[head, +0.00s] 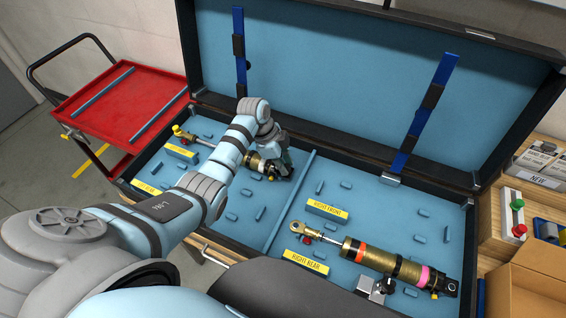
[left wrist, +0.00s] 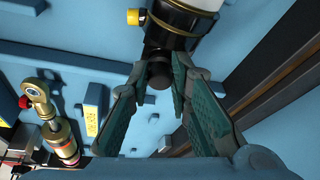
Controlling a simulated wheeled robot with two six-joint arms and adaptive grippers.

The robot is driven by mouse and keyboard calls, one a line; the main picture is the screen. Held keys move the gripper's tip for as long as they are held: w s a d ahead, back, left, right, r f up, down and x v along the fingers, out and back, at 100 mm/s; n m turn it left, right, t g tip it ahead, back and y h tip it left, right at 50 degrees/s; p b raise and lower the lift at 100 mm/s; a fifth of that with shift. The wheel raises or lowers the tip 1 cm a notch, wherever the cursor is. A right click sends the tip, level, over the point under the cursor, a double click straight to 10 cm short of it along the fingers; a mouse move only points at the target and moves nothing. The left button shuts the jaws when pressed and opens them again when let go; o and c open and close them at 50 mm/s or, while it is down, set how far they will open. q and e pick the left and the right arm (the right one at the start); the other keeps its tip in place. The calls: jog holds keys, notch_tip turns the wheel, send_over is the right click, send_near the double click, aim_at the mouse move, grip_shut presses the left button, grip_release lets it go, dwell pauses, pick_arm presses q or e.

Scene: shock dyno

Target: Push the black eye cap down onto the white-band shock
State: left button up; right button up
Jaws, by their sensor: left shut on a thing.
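The white-band shock (head: 250,160) lies in the left half of the open blue-lined case, its shaft toward the upper left. In the left wrist view its black end (left wrist: 175,25) and white band (left wrist: 205,4) show at the top, with a yellow knob beside them. My left gripper (head: 277,165) is at the shock's right end and hides part of it. In the left wrist view its fingers (left wrist: 160,78) are closed around the dark eye cap (left wrist: 158,72), which is in line with and close against the black end. I cannot tell whether it is fully seated. My right gripper is not in view.
Another shock (head: 375,258) with orange and pink bands lies in the right half. A blue divider (head: 290,200) and several blue pegs stand in the case. The raised lid (head: 340,70) is behind. A red cart (head: 120,100) is at left; a button box (head: 513,215) is at right.

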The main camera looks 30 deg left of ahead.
pick_arm(q)
jog(key=shift+f, duration=0.2)
dwell(0.4)
jog(key=o, duration=0.8)
